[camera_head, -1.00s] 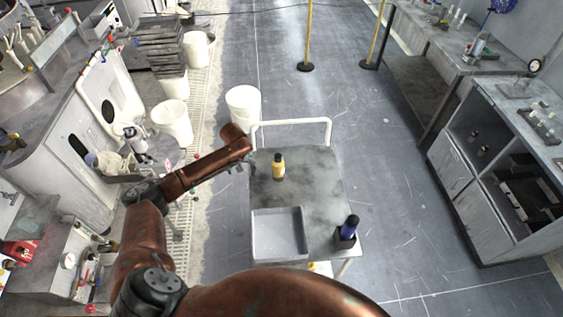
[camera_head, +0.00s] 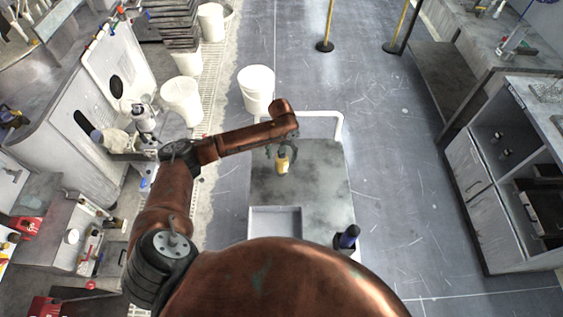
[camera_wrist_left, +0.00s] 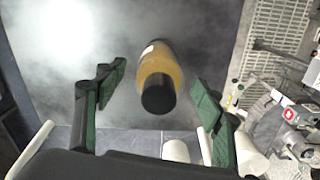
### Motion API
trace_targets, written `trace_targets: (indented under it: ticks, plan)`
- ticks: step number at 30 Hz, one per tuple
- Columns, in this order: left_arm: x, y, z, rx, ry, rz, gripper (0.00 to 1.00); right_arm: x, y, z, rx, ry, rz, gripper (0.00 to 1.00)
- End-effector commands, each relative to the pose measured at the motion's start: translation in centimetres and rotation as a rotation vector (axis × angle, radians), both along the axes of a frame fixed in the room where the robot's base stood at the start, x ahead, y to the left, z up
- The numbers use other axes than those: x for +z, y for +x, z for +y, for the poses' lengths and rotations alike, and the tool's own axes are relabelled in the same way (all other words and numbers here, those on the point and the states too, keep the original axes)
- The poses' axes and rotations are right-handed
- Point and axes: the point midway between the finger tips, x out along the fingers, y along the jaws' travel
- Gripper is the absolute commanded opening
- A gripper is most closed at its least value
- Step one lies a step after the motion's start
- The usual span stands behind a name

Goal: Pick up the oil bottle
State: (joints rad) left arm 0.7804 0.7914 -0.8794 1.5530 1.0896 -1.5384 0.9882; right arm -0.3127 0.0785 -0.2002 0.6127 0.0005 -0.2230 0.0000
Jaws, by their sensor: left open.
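The oil bottle is a yellow-amber bottle (camera_head: 282,167) with a black cap, standing on the grey cart top (camera_head: 320,192). In the left wrist view the bottle (camera_wrist_left: 160,72) sits between the two spread fingers, its dark cap toward the camera. My left gripper (camera_head: 283,152) is open at the bottle, with a finger on either side; the wrist view also shows the gripper (camera_wrist_left: 158,90), with gaps between both fingers and the bottle. The gripper partly hides the bottle's top in the head view. My right gripper is not in view.
A light grey tray (camera_head: 275,209) lies at the cart's near left. A dark blue bottle (camera_head: 349,237) stands in a holder at its near right corner. A white rail (camera_head: 335,114) edges the far side. A white bucket (camera_head: 256,90) stands on the floor beyond.

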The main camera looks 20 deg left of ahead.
Motion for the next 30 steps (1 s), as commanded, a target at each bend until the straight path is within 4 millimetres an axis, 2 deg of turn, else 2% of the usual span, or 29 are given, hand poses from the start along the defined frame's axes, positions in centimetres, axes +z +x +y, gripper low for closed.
trace_targets:
  ticks: [3, 7, 12, 16, 30]
  plan:
    - [-1.9, 0.0, -0.1, 0.002, 0.002, 0.002, 0.63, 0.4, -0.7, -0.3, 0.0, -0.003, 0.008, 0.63]
    - [-3.5, 0.0, 0.0, 0.002, 0.001, 0.0, 0.63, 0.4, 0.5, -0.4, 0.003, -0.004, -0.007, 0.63]
    - [-4.0, 0.0, 0.1, 0.002, 0.001, -0.001, 0.63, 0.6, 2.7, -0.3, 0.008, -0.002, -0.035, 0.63]
    - [-4.0, 0.0, 0.1, 0.003, 0.001, -0.001, 0.63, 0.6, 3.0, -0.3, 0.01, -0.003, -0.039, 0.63]
    - [-4.0, -0.1, 0.2, 0.004, 0.001, -0.001, 0.31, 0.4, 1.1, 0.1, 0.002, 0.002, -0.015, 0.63]
